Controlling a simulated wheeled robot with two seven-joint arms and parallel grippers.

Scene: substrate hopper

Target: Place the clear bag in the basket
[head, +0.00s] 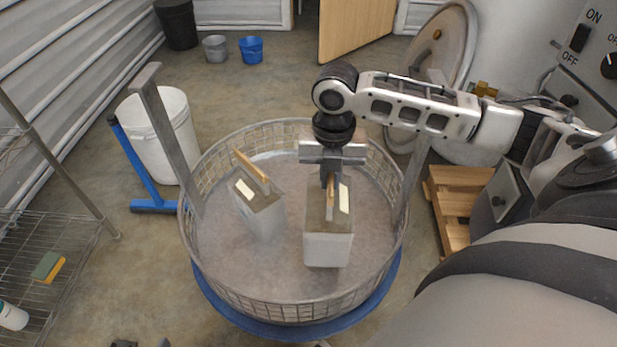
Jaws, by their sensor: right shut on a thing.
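The round wire basket (272,306) stands in the middle of the head view. My right gripper (330,180) is over the basket and is shut on the top strip of a clear bag (328,249) with grey-brown contents and a white label. This bag hangs upright inside the rim's outline; I cannot tell whether its base touches the basket floor. A second similar bag (262,217) with a tan top strip is in the basket to its left, slightly tilted, with a gap between them.
A wire shelf (45,240) stands at far left. A wooden pallet (448,210) and grey machine are at right. Upright metal posts (168,140) flank the basket. Its front floor area is clear.

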